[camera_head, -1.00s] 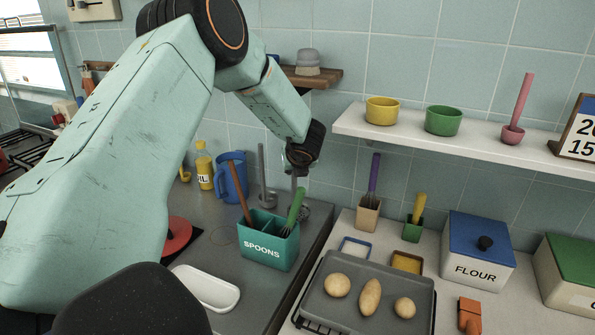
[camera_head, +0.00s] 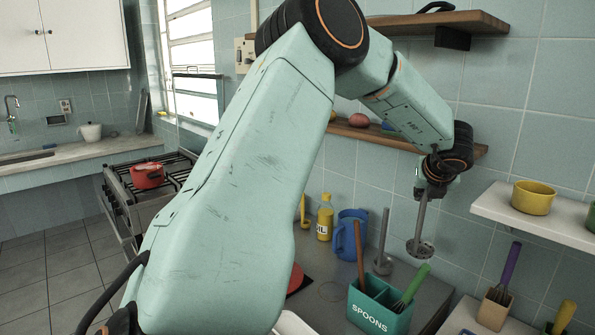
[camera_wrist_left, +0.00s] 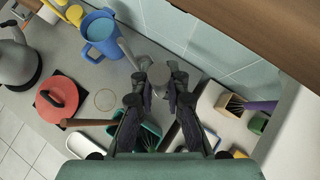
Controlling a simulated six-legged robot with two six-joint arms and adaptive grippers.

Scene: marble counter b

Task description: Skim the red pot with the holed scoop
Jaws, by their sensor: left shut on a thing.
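The red pot (camera_head: 147,176) stands on the stove at the left of the head view, far from my grippers. My left gripper (camera_head: 432,178) is shut on the handle of the grey holed scoop (camera_head: 420,247). The scoop hangs upright, its round head down, above and behind the green SPOONS box (camera_head: 370,318). In the left wrist view, my left gripper (camera_wrist_left: 160,80) closes around the grey top end of the handle (camera_wrist_left: 159,74). My right gripper is not in view.
A second grey long-handled tool (camera_head: 382,245) stands by the blue jug (camera_head: 349,236) and yellow bottle (camera_head: 325,218). A red lid-like disc (camera_wrist_left: 57,98) lies on the counter. A shelf (camera_head: 545,217) with bowls is at right. Open floor (camera_head: 60,275) lies before the stove (camera_head: 125,200).

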